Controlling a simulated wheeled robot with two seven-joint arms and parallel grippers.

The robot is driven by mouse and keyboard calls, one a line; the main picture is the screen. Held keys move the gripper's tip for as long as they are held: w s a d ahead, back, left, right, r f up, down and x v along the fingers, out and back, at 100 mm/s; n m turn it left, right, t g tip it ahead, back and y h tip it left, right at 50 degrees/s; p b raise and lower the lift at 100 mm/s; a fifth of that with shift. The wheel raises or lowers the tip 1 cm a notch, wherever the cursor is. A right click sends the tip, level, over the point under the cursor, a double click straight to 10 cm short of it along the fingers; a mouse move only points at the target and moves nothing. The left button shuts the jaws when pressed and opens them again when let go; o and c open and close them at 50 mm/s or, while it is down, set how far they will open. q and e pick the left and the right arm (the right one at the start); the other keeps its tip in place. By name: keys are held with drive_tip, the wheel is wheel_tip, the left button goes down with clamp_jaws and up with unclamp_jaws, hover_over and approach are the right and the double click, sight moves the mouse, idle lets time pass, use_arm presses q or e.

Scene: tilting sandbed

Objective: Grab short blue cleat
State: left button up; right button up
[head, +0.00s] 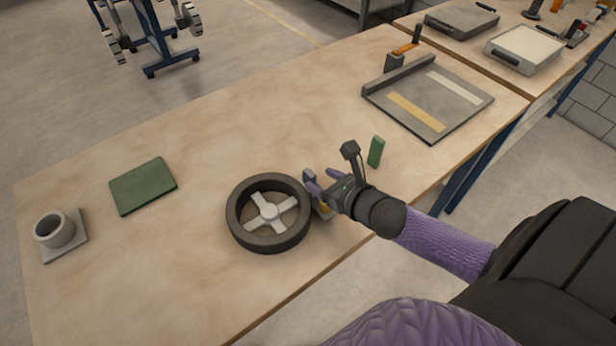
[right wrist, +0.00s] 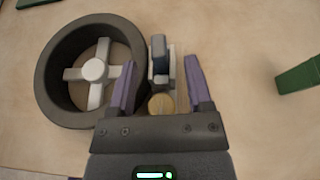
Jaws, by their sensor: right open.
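My right gripper is open, with a gap on both sides of the cleat. A round yellowish piece (right wrist: 161,104) lies nearer the palm. In the head view the cleat (head: 309,176) shows only in part, just right of the wheel. My right gripper (head: 319,181) hides the rest there. My left gripper is not in view.
A dark wheel with a pale four-armed hub (head: 268,211) stands close left of the right gripper. A green block (head: 376,151) stands upright to its right. A green pad (head: 143,186), a grey cup on a plate (head: 54,230) and a grey tray (head: 460,118) lie farther off.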

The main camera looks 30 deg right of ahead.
sight(311, 174)
drive_tip(key=b+x, duration=0.1)
drive_tip(key=x, duration=0.4)
drive_tip(key=shift+r, duration=0.1)
drive_tip(key=shift+s, duration=0.1)
drive_tip(key=shift+c, duration=0.5)
drive_tip(key=shift+a, duration=0.1)
clamp_jaws()
